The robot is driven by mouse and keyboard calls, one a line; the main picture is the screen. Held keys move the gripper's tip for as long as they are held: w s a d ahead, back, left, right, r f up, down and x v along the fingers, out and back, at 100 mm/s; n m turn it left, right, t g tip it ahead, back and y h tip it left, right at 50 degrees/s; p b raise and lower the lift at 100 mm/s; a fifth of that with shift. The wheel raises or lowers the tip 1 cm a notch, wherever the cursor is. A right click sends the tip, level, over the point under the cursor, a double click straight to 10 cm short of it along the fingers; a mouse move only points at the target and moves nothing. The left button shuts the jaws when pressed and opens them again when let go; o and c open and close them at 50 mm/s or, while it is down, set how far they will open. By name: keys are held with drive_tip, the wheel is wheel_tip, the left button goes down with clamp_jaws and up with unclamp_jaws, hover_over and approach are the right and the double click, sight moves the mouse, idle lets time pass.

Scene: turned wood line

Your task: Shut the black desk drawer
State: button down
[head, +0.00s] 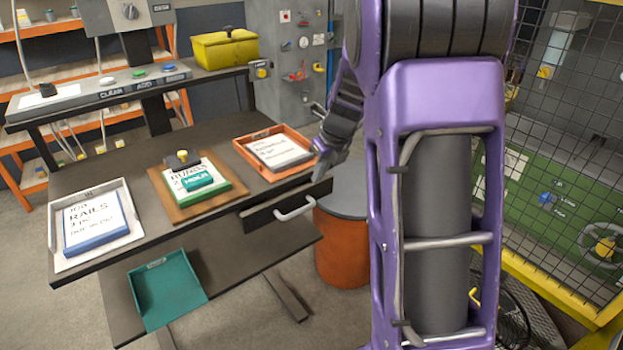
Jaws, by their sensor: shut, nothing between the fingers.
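The black desk drawer (262,219) is under the right part of the dark desk top (120,168), with a silver bar handle (296,209) on its front. Its front panel appears to stand out from the desk edge; how far it is open I cannot tell exactly. My gripper (319,174) points down at the drawer's right end, just above its upper edge and to the right of the handle. It is shut and holds nothing. Whether it touches the drawer I cannot tell. My purple arm covers the area to the right.
On the desk are a white tray (130,207), a wooden board (228,189) and an orange tray (241,147), each bearing a sign block. A teal tray (190,288) lies on the lower shelf. An orange drum (335,262) stands right of the drawer. A mesh fence (560,120) is at right.

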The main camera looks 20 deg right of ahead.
sight(312, 206)
drive_tip(key=s+r+g+b, duration=0.1)
drive_tip(key=s+r+b, duration=0.1)
drive_tip(key=s, duration=0.6)
drive_tip(key=w+f, duration=0.2)
drive_tip(key=f, duration=0.1)
drive_tip(key=w+a+f+b, duration=0.1)
drive_tip(key=w+f, duration=0.1)
drive_tip(key=f, duration=0.2)
drive_tip(key=w+a+f+b, duration=0.1)
drive_tip(key=w+f, duration=0.1)
drive_tip(key=f, duration=0.1)
drive_tip(key=shift+w+a+f, duration=0.15)
drive_tip(key=shift+w+f, duration=0.1)
drive_tip(key=shift+w, duration=0.05)
